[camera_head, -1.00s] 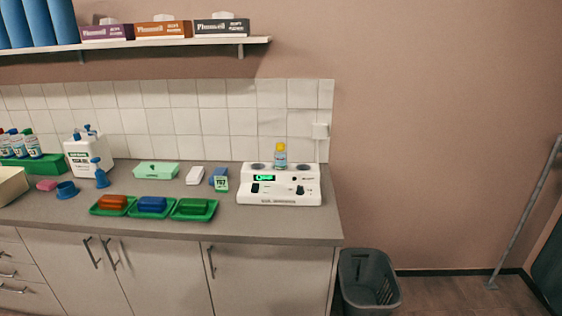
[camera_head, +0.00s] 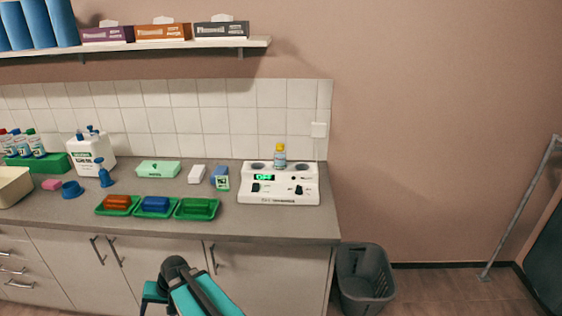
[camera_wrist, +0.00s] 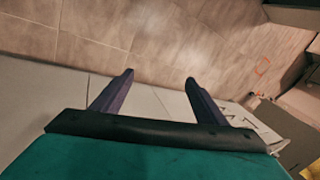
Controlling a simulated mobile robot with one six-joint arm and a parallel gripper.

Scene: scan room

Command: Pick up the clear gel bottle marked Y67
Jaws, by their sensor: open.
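A bottle with a yellow cap and blue label (camera_head: 280,157) stands upright in a well of the white warmer (camera_head: 290,192); its mark is too small to read. Several bottles with coloured caps (camera_head: 37,145) stand in a green rack at the far left, their marks also unreadable. I cannot tell which bottle is Y67. A small green and white tag (camera_head: 222,183) stands left of the warmer; its characters are blurred now. My gripper (camera_wrist: 159,80) is open and empty in the wrist view, with floor and cabinet fronts beyond it. My arm shows low in front of the cabinets in the head view.
A white jug (camera_head: 92,160), blue pump (camera_head: 104,172) and mint box (camera_head: 158,169) stand behind. A grey bin (camera_head: 366,280) is on the floor at the right. A shelf (camera_head: 130,46) hangs above.

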